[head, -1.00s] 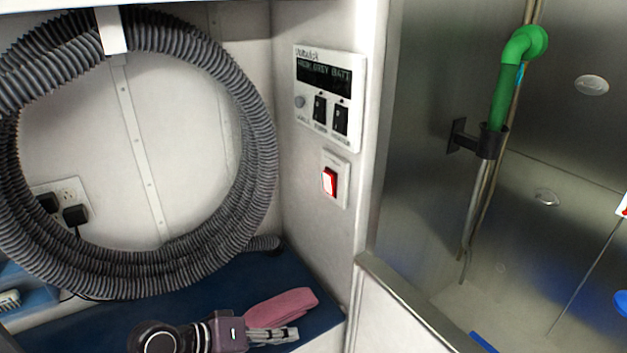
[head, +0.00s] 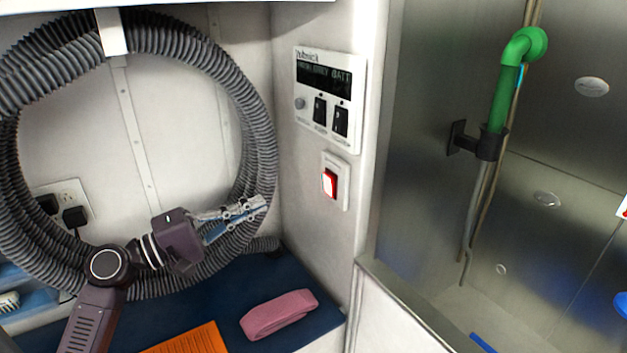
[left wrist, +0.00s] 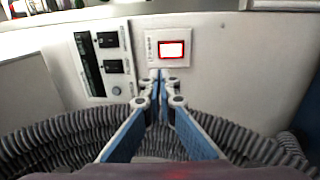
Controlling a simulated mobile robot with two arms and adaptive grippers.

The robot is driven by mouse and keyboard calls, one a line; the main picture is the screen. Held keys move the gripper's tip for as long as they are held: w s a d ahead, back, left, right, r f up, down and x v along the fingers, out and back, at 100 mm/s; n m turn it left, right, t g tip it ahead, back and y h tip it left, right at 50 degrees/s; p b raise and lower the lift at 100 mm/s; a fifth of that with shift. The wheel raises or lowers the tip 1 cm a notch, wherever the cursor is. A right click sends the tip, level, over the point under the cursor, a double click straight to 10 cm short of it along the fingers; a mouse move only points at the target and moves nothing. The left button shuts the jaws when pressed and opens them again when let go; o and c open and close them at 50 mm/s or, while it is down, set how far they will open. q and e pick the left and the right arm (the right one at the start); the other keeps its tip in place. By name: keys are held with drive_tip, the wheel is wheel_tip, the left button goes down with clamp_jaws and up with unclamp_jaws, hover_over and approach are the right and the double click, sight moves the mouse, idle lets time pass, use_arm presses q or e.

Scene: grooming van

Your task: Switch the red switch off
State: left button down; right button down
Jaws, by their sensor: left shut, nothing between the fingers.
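The red switch (head: 329,184) is a lit red rocker in a white plate on the side wall, below the control panel. In the left wrist view the red switch (left wrist: 171,49) glows white inside a red frame, just ahead of the fingertips. My left gripper (head: 262,203) is shut and empty, to the left of the switch and slightly lower, apart from it in the head view. In the left wrist view its closed fingertips (left wrist: 160,76) point at the lower part of the switch plate. My right gripper is not in view.
A control panel (head: 328,98) with a display and two black switches sits above. A coiled grey hose (head: 262,130) hangs behind my left gripper. A pink folded strap (head: 279,314) and an orange item (head: 188,340) lie on the blue shelf surface (head: 310,333). A steel tub (head: 412,305) is right.

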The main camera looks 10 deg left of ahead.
sight(326, 175)
use_arm(q)
drive_tip(key=p+x, duration=0.5)
drive_tip(key=x, duration=0.8)
drive_tip(key=shift+d, duration=0.1)
drive_tip(key=shift+w+d+p, duration=0.3)
drive_tip(key=shift+w, duration=0.1)
drive_tip(key=shift+r, duration=0.1)
drive_tip(key=p, duration=0.2)
drive_tip(key=shift+w+d+r+g+y+p, duration=0.25)
drive_tip(key=shift+r+g+y+p, duration=0.05)
drive_tip(key=shift+r+p, duration=0.1)
drive_tip(key=shift+f+b, duration=0.45)
drive_tip(key=shift+b, duration=0.05)
drive_tip(key=shift+s, duration=0.1)
